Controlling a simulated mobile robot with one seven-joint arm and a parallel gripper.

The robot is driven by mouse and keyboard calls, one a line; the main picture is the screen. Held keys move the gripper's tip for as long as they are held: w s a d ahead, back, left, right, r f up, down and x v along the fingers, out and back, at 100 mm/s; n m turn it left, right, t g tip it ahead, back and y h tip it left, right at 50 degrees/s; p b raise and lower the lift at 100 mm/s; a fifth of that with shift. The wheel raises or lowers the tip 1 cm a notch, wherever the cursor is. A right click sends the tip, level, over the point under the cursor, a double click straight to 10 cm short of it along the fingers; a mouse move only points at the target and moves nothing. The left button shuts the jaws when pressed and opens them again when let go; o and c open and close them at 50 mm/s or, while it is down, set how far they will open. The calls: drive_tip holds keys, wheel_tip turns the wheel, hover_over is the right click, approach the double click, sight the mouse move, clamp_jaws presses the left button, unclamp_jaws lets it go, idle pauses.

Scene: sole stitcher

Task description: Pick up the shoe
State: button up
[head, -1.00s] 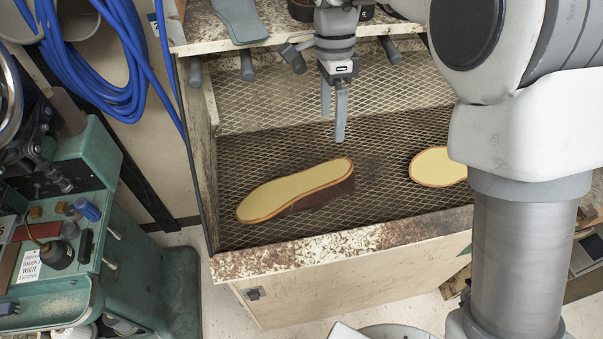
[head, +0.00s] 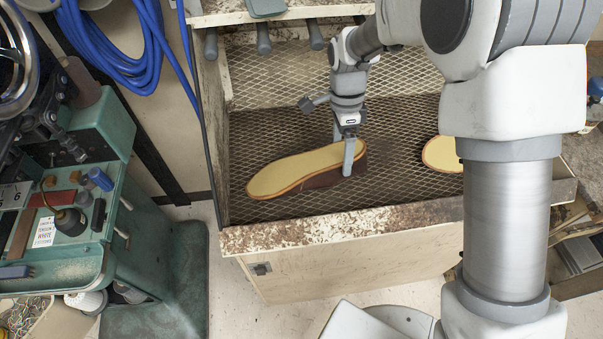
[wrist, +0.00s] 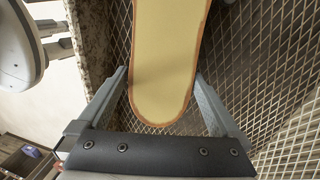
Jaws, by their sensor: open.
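A shoe (head: 297,171) lies upside down on the wire mesh of the bin, its tan sole facing up with an orange edge and a brown upper below. My gripper (head: 346,156) is at the shoe's right end, pointing down. In the wrist view the fingers of my gripper (wrist: 163,100) are open, one on each side of the sole's rounded end (wrist: 160,95). Gaps show between the fingers and the sole there. I cannot tell how deep the fingertips reach beside the upper.
A second sole-up shoe (head: 441,154) lies to the right on the mesh, partly behind my arm. The bin's worn front edge (head: 340,227) runs in front. A green machine (head: 85,235) stands at the left, and a blue hose (head: 120,40) hangs behind it.

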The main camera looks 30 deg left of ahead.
drive_tip(key=shift+x, duration=1.55)
drive_tip(key=shift+r, duration=0.1)
drive_tip(key=c, duration=1.3)
